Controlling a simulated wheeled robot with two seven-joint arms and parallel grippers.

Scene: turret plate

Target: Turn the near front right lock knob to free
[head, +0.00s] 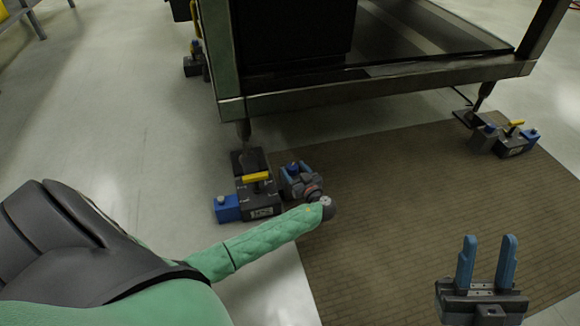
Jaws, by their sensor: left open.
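A dark lock unit (262,211) stands on the floor at the foot of the near cart leg. It has a yellow bar knob (257,177) on top, lying roughly crosswise, and a blue block (227,209) at its left side. My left gripper (298,175), with blue fingers, is open just right of this unit, apart from the yellow knob; its wrist hides part of the unit's right side. A second lock unit (512,146) with a yellow knob (516,123) stands at the right leg. My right gripper (487,257) is open and empty at lower right.
The cart's frame (380,97) overhangs behind the lock units. A brown mat (400,190) covers the floor at right, with bare pale floor (110,130) at left. Another unit (194,66) stands at the far left leg. The mat between the grippers is clear.

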